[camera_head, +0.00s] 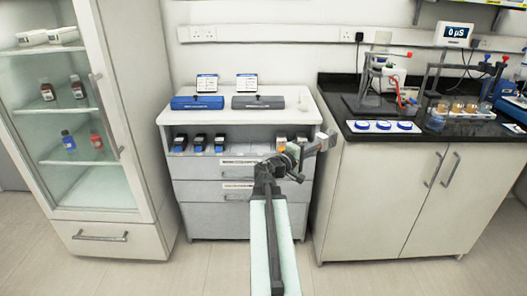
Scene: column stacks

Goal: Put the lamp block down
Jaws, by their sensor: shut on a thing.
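My gripper (318,144) is at the end of my arm, in front of the right end of the cabinet's open shelf. It points to the right and is shut on a small grey block, the lamp block (323,141). The block is small in this view and partly covered by the fingers. It is held in the air, near the gap between the cabinet and the black bench. In the shelf, three dark blocks with blue fronts (199,143) stand in a row at the left.
The white cabinet top (240,117) carries a blue unit (197,103) and a grey unit (258,102), with cards behind them. Its front edge is clear. The black bench (352,132) at right holds blue-and-white discs (383,126) and glassware. A glass-door cabinet (85,120) stands left.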

